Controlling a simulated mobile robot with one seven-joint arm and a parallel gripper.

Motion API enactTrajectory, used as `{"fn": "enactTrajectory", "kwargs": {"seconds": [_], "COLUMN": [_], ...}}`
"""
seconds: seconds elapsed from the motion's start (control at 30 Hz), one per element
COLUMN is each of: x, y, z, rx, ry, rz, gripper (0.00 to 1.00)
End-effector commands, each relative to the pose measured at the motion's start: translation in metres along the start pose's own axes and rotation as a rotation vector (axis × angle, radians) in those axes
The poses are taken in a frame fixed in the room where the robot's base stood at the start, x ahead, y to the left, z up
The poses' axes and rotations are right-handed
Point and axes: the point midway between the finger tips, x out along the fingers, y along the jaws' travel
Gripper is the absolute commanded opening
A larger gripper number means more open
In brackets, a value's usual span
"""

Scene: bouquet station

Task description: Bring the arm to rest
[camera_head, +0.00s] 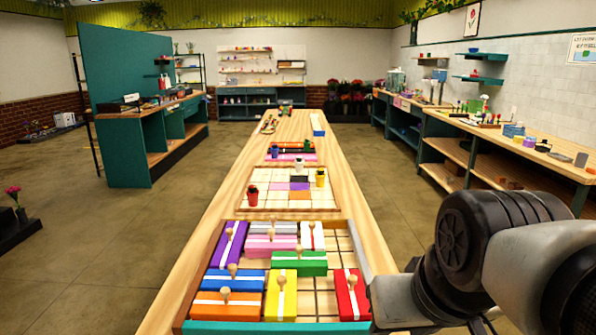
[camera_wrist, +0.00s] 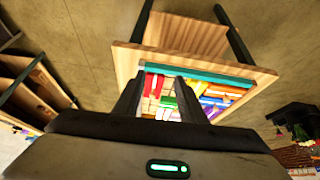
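My gripper (camera_wrist: 159,80) shows in the wrist view with its two dark fingers apart. It is open, and nothing is held between the fingers. Beyond the fingertips, the near end of the long wooden table (camera_wrist: 128,58) and its tray of coloured blocks show at some distance, apart from the gripper. In the head view my arm is folded at the lower right, to the right of the table's near end. The gripper itself cannot be made out in the head view.
The block tray (camera_head: 228,327) lies at the near end of the long table (camera_head: 352,180), its red block (camera_head: 342,300) closest to my arm. A grid board (camera_head: 264,208) with small cups lies beyond. A side shelf (camera_head: 480,160) stands at right.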

Motion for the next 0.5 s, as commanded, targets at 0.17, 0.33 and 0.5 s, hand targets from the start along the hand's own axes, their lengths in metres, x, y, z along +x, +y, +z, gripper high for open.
{"fn": "enactTrajectory", "kwargs": {"seconds": [0.17,0.33,0.5], "x": [-0.029,-0.062,-0.1], "y": [0.001,0.001,0.001], "z": [-0.001,-0.018,-0.038], "rx": [0.024,0.023,0.022], "ry": [0.011,0.01,0.01], "rz": [0.013,0.012,0.012], "gripper": [0.37,0.37,0.37]}}
